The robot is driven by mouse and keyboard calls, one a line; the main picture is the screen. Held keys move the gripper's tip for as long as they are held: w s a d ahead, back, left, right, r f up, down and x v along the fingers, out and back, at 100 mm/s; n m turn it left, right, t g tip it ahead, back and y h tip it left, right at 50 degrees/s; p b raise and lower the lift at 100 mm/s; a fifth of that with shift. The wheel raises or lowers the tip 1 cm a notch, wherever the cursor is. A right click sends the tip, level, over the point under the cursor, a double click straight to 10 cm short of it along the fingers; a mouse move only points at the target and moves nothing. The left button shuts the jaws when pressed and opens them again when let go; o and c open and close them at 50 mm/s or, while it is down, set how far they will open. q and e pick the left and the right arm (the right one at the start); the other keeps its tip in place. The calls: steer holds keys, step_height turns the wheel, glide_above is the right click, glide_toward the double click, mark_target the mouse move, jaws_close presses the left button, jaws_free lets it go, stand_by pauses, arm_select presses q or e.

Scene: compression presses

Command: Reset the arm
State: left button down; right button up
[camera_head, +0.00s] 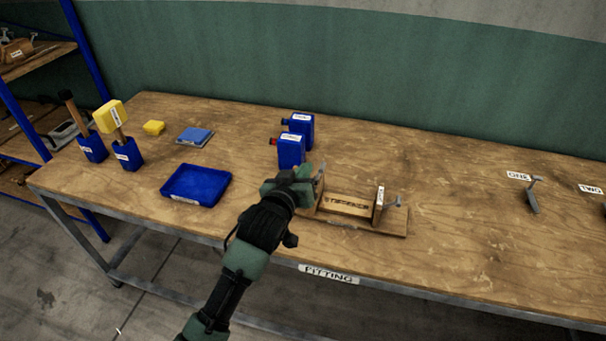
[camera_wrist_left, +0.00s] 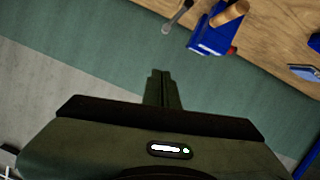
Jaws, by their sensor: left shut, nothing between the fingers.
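My left arm (camera_head: 262,225) reaches up from the bottom of the head view over the front edge of the table. My left gripper (camera_head: 312,180) is at the left end of a wooden press (camera_head: 345,207) and hides part of it. I cannot tell whether it touches the press. In the left wrist view the fingers (camera_wrist_left: 158,85) of my left gripper are together with nothing between them. My right gripper is not in view.
Two blue bottles (camera_head: 291,151) stand behind my gripper. A metal clamp piece (camera_head: 532,196) lies right. The table's middle right is clear.

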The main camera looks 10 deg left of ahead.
arm_select(q)
steer(key=shift+s+r, duration=0.1)
steer(key=shift+s, duration=0.3)
